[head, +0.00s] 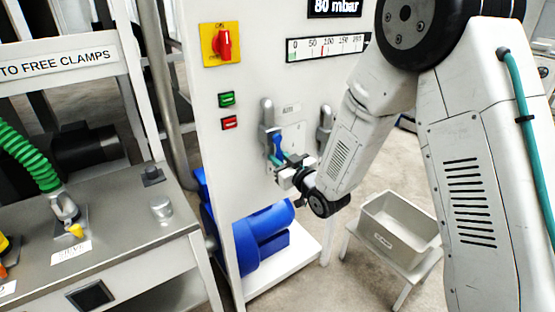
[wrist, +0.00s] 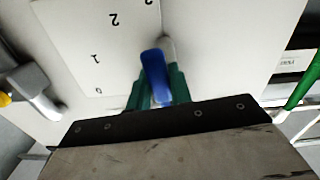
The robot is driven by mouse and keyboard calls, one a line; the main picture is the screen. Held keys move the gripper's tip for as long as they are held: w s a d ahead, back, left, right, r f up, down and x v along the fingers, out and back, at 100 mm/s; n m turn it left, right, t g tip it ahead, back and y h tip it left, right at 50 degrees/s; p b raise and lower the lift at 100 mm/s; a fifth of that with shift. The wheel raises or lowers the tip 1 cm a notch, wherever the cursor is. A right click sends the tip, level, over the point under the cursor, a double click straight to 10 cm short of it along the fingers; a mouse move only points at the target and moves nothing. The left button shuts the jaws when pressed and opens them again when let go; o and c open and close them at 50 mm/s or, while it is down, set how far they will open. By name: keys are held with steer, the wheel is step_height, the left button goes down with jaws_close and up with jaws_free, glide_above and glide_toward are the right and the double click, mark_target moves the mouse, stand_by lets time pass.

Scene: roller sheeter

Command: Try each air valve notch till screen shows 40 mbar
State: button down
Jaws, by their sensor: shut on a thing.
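The screen (head: 335,7) at the top of the white panel reads 80 mbar. The blue air valve lever (head: 277,146) is on the panel's lower part, beside a grey pipe fitting (head: 267,113). My gripper (head: 279,160) is shut on this lever; in the wrist view its green fingers flank the blue lever (wrist: 156,72). Notch numbers 0, 1 and 2 (wrist: 96,58) show on the panel left of the lever; the exact notch is unclear.
A red rotary switch (head: 224,44) on a yellow plate and green and red buttons (head: 228,110) sit on the panel. A second grey fitting (head: 326,125) is right of the lever. A blue blower (head: 255,240) stands below; a grey bin (head: 400,228) is at right.

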steer(key=shift+w+d+r+n, duration=0.2)
steer(key=shift+d+n, duration=0.15)
steer(key=shift+n, duration=0.4)
steer(key=shift+w+d+r+n, duration=0.1)
steer(key=shift+w+d+n, duration=0.25)
steer(key=shift+n, duration=0.35)
steer(key=shift+w+d+r+n, duration=0.1)
steer(key=shift+d+n, duration=0.3)
steer(key=shift+n, duration=0.35)
steer(key=c, duration=1.3)
jaws_free()
steer(key=shift+o, duration=0.2)
steer(key=v, duration=0.7)
steer(key=shift+s+d, duration=0.2)
steer(key=shift+s, duration=0.15)
